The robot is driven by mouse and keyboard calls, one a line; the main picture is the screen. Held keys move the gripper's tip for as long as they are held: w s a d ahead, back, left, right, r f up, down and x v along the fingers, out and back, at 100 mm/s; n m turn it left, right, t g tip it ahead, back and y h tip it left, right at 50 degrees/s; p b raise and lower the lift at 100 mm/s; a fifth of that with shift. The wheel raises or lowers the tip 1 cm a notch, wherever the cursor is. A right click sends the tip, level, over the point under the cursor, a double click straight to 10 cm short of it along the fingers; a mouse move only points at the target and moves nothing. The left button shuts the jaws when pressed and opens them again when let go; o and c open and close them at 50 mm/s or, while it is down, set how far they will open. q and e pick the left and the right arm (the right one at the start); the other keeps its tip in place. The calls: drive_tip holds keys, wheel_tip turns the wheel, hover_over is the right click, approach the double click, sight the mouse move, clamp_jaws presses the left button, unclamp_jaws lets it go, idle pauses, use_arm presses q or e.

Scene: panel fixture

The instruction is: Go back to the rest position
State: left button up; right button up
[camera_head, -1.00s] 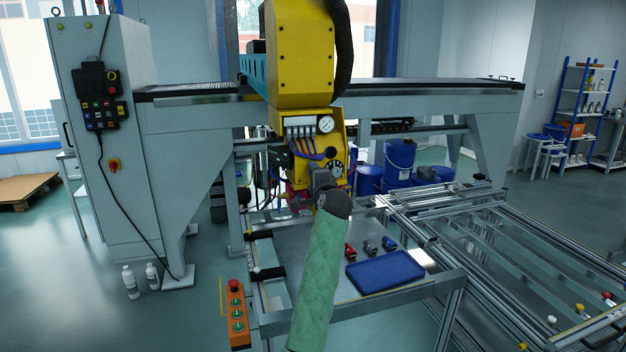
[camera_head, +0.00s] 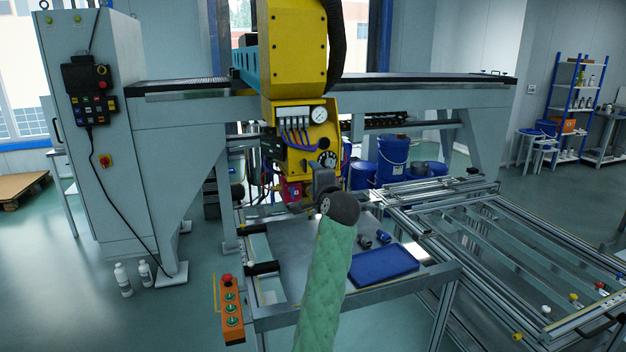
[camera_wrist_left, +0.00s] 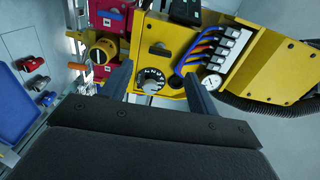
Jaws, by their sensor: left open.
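My left arm in its green sleeve rises from the bottom middle of the head view. Its gripper (camera_head: 322,180) is mostly hidden behind the dark wrist, in front of the yellow machine head (camera_head: 292,120). In the left wrist view the two fingers of the left gripper (camera_wrist_left: 160,85) stand apart with nothing between them. The black dial (camera_wrist_left: 152,80) on the yellow panel shows beyond the gap. A yellow-and-black knob on a red block (camera_wrist_left: 102,50) is beside the left finger. I cannot tell whether a finger touches the machine. My right gripper is not in view.
A blue tray (camera_head: 384,265) lies on the fixture table, with small connectors (camera_head: 383,237) behind it. An orange button box (camera_head: 232,312) is at the table's left front. A railed frame (camera_head: 500,240) extends right.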

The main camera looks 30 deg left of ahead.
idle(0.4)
use_arm(q)
drive_tip(key=s+d+f+n+g+h, duration=0.1)
drive_tip(key=s+d+f+n+h, duration=0.4)
drive_tip(key=d+f, duration=0.6)
drive_tip(key=s+d+f+n+g+h, duration=0.1)
drive_tip(key=s+d+f+n+h, duration=0.2)
drive_tip(key=s+d+f+h, duration=0.55)
drive_tip(key=s+d+f+m+g+h, duration=0.1)
drive_tip(key=s+d+f+g, duration=0.1)
drive_tip(key=s+d+f, duration=0.5)
drive_tip(key=s+d+f+m+g, duration=0.1)
drive_tip(key=s+d+f, duration=0.1)
drive_tip(key=s+f, duration=0.65)
drive_tip(key=s+d+f+g, duration=0.1)
drive_tip(key=s+f+g, duration=0.4)
drive_tip(key=s+f, duration=1.1)
drive_tip(key=s, duration=0.4)
drive_tip(key=shift+d+f, duration=0.25)
drive_tip(key=shift+d, duration=0.1)
